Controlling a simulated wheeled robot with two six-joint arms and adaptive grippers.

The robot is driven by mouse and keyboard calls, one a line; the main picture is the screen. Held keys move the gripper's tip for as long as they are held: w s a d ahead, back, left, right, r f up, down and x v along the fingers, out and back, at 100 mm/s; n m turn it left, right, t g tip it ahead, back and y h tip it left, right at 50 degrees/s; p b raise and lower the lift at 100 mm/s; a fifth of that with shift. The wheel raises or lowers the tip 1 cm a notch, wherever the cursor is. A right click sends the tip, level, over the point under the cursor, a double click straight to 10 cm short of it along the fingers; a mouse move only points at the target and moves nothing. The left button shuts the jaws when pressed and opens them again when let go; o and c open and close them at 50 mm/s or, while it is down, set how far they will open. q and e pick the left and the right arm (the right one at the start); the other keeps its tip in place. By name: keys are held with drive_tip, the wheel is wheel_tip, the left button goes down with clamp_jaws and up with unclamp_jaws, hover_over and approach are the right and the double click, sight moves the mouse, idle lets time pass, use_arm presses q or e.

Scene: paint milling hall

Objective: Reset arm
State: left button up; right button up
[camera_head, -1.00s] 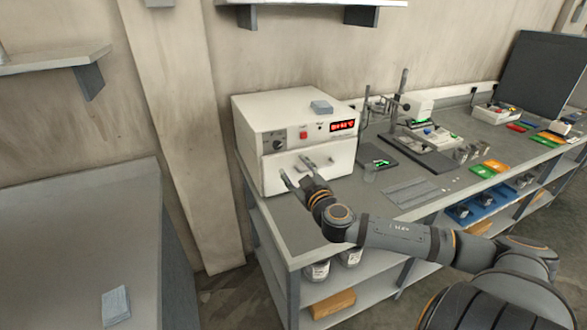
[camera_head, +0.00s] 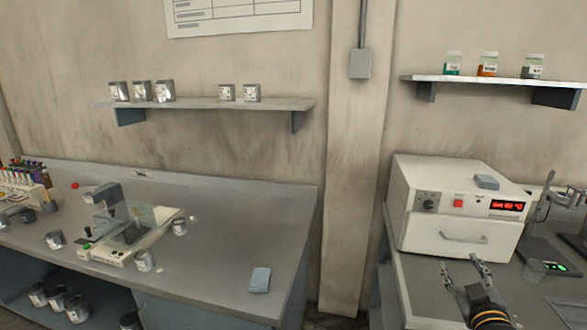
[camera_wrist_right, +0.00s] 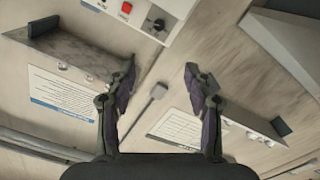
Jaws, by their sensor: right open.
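My right gripper (camera_head: 464,271) is in the lower right of the head view, in front of the white oven (camera_head: 458,209) and below its drawer-like front handle (camera_head: 464,238). Its two fingers stand apart with nothing between them. Part of the oven's control panel (camera_wrist_right: 137,14) shows at the top there. My left gripper is not in any view.
A grey bench (camera_head: 225,262) at left holds a milling device (camera_head: 125,225), several small cans and a grey block (camera_head: 260,280). A wall shelf (camera_head: 215,104) carries cans; another (camera_head: 490,80) carries three jars. A stand (camera_head: 548,205) is right of the oven.

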drive_tip(key=s+f+m+g+h, duration=0.25)
drive_tip(key=s+f+g, duration=0.35)
drive_tip(key=f, duration=0.5)
drive_tip(key=s+a+f+g+y, duration=0.3)
drive_tip(key=s+a+f+g, duration=0.1)
drive_tip(key=s+a+f, duration=0.4)
drive_tip(key=s+a+f+g+y, duration=0.35)
drive_tip(key=s+a+f, duration=0.3)
drive_tip(key=s, duration=0.35)
wheel_tip(320, 180, down, 23)
drive_tip(key=s+d+g, duration=0.1)
drive_tip(key=d+g, duration=0.1)
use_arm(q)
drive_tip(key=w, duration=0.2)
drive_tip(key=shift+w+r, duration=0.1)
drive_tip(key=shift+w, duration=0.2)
use_arm(e)
drive_tip(key=s+d+f, duration=0.1)
drive_tip(key=s+f, duration=1.7)
drive_tip(key=s, duration=0.1)
drive_tip(key=shift+s+d+g, duration=0.2)
drive_tip(key=shift+s+g, duration=0.15)
drive_tip(key=shift+s, duration=0.05)
